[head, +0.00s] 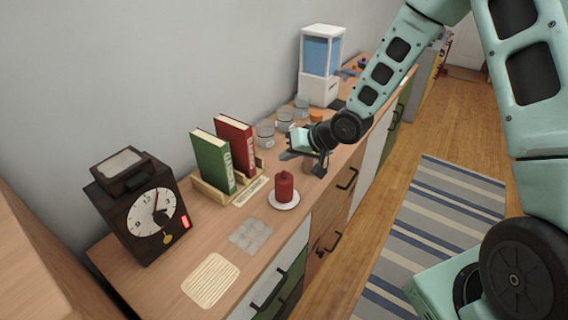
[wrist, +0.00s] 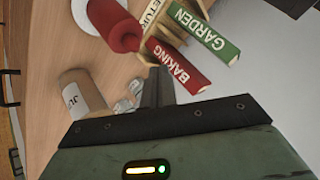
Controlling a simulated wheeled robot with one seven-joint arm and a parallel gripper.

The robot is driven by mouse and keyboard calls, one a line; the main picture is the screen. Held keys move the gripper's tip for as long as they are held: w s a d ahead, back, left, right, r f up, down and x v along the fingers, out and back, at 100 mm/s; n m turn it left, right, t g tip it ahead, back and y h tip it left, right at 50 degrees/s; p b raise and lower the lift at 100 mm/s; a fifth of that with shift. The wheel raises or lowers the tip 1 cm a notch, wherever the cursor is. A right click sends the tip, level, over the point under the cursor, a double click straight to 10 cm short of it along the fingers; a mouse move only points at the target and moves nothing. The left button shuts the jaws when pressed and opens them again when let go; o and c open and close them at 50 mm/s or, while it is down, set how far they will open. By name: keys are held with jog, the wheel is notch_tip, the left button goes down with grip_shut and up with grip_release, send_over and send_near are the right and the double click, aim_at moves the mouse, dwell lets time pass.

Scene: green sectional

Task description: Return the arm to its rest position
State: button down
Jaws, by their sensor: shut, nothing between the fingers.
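My gripper (head: 304,160) hangs over the wooden counter (head: 205,238) in the head view, at the end of my outstretched green arm. It is to the right of the books and behind the red candle (head: 284,187). In the wrist view the dark fingers of my gripper (wrist: 157,74) are together, with nothing between them. The candle also shows in the wrist view (wrist: 122,36), on its white plate, apart from the fingers.
A green book (head: 212,163) and a red book (head: 235,146) stand in a wooden holder. Glass jars (head: 265,134) and a blue-and-white dispenser (head: 320,60) are behind. A dark clock scale (head: 145,215) stands left. A striped rug (head: 430,220) lies on the floor, right of the counter.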

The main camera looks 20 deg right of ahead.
jog(key=shift+r+p, duration=0.4)
jog(key=shift+r, duration=0.4)
jog(key=s+a+r+n+g+h, duration=0.2)
jog(key=s+r, duration=0.2)
jog(key=s, duration=0.6)
jog(key=s+a+r+n+g+h, duration=0.1)
jog(key=s+r, duration=0.4)
jog(key=s, duration=0.6)
jog(key=s+a+r+n+g+h, duration=0.2)
jog(key=s+a+r+n+g, duration=0.1)
jog(key=s, duration=0.8)
jog(key=shift+s+a+r+n+g+h, duration=0.35)
jog(key=shift+a+r+n, duration=0.25)
jog(key=shift+r+n, duration=0.45)
jog(key=shift+w+a+f, duration=0.1)
jog(key=shift+f, duration=0.1)
